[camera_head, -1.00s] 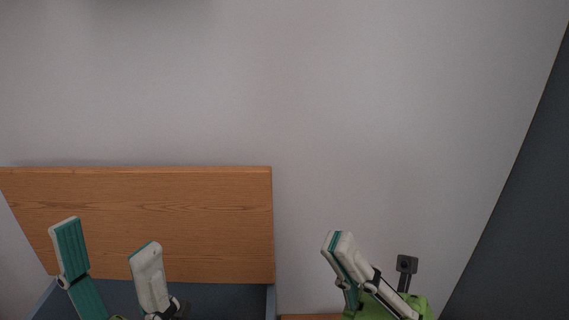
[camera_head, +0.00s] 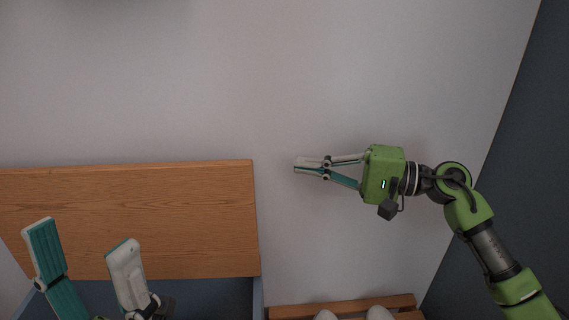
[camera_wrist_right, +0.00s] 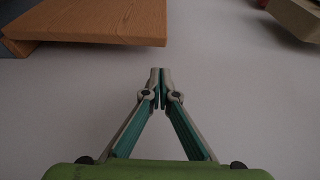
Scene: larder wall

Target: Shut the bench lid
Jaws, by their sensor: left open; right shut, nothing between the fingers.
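The bench lid (camera_head: 150,205) is a wooden panel standing raised against the wall at the left in the head view. The blue-grey bench box (camera_head: 205,298) under it is open. My left gripper (camera_head: 82,240) is open, with its fingers in front of the lid's lower left part; I cannot tell whether it touches anything. My right gripper (camera_head: 297,165) is shut and empty, pointing left, to the right of the lid's right edge and apart from it. In the right wrist view the closed fingertips (camera_wrist_right: 161,72) show, with a wooden panel (camera_wrist_right: 95,18), probably the lid, beyond them at upper left.
A wooden crate (camera_head: 290,312) with pale rounded things (camera_head: 380,314) in it stands at the bottom, right of the bench. A beige block-like thing (camera_wrist_right: 298,15) shows at the upper right of the right wrist view. The wall between lid and right gripper is bare.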

